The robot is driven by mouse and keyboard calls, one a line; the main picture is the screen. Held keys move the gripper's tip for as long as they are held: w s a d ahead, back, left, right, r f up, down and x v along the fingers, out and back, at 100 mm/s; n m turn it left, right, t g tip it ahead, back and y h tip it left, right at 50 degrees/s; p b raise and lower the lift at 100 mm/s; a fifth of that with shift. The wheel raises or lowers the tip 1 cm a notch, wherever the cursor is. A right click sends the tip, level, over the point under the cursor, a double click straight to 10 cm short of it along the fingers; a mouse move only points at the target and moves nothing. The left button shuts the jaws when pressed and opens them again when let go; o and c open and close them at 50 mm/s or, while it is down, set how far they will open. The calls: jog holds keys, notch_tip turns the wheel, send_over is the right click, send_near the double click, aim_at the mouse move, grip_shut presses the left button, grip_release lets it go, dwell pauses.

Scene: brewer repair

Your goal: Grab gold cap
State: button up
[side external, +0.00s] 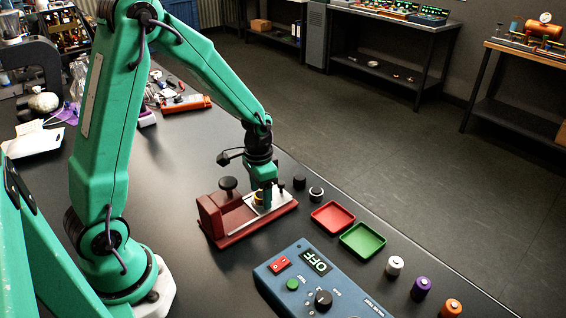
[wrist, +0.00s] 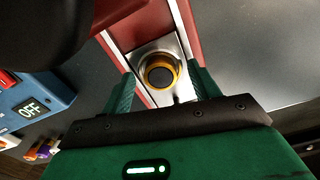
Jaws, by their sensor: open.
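The gold cap (wrist: 160,71) shows in the wrist view as a gold ring with a dark round centre. It sits on a silver plate (wrist: 146,48) of the dark red fixture (side external: 210,215). In the side view the cap (side external: 258,198) is mostly hidden by my gripper. My gripper (wrist: 164,84) is open and empty, pointing down over the fixture, with one green finger to each side of the cap. I cannot tell whether the fingers touch it.
A dark knob (side external: 228,184) stands up from the fixture. Two small dark caps (side external: 300,182) stand behind it. A red tray (side external: 332,217) and a green tray (side external: 362,241) lie to the right. A blue control box (side external: 318,285) reading OFF stands in front. White, purple and orange cylinders (side external: 421,288) line the right edge.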

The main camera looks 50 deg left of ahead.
aim_at(261, 196)
jog(key=c, duration=1.1)
jog(key=shift+r, duration=0.15)
jog(key=shift+r, duration=0.55)
jog(key=r, duration=0.3)
jog(key=shift+d, duration=0.2)
jog(key=s+d+r, duration=0.1)
jog(key=d+r, duration=0.1)
jog(key=d, duration=0.1)
jog(key=s+d+r, duration=0.2)
jog(key=d, duration=0.2)
jog(key=s+d+r, duration=0.1)
jog(key=d+r, duration=0.1)
jog(key=d, duration=0.1)
jog(key=shift+s+d+r, duration=0.15)
jog(key=shift+s+r, duration=0.15)
